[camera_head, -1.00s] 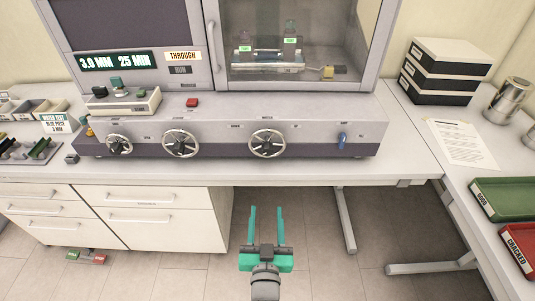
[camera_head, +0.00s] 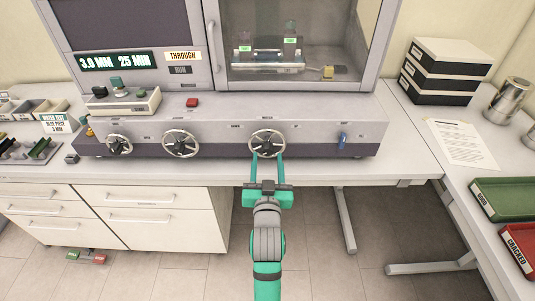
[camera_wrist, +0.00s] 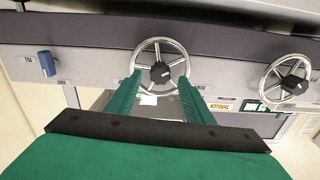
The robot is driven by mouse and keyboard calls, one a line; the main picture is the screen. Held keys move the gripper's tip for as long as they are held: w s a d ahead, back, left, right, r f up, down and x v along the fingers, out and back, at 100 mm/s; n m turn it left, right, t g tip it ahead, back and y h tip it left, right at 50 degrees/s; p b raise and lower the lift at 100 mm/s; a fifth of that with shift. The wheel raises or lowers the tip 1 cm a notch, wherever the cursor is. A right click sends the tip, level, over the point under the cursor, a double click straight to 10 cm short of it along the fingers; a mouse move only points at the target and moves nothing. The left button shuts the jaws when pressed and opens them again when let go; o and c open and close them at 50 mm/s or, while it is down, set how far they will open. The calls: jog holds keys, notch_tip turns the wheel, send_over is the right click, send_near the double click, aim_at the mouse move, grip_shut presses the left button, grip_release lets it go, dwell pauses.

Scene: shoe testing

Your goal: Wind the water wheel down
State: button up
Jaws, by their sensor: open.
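Three chromed handwheels with dark hubs sit on the front of the grey machine. My gripper is at the right-hand wheel (camera_head: 267,142); the small label above it is too small to read surely. That wheel also shows in the wrist view (camera_wrist: 160,72). My gripper (camera_head: 267,158) has its two green fingers open, tips at the wheel's lower rim. In the wrist view, my gripper (camera_wrist: 160,82) has one finger on each side of the hub, close to the rim; I cannot tell whether they touch it.
The middle wheel (camera_head: 180,144) and left wheel (camera_head: 119,145) are to the left. A blue lever (camera_head: 342,141) is to the right. The glass cabinet (camera_head: 290,45) stands above the panel. The bench edge passes under my arm.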

aim_at(267, 153)
jog(key=shift+w, duration=1.7)
jog(key=c, duration=1)
jog(key=shift+c, duration=0.2)
jog(key=shift+n, duration=0.3)
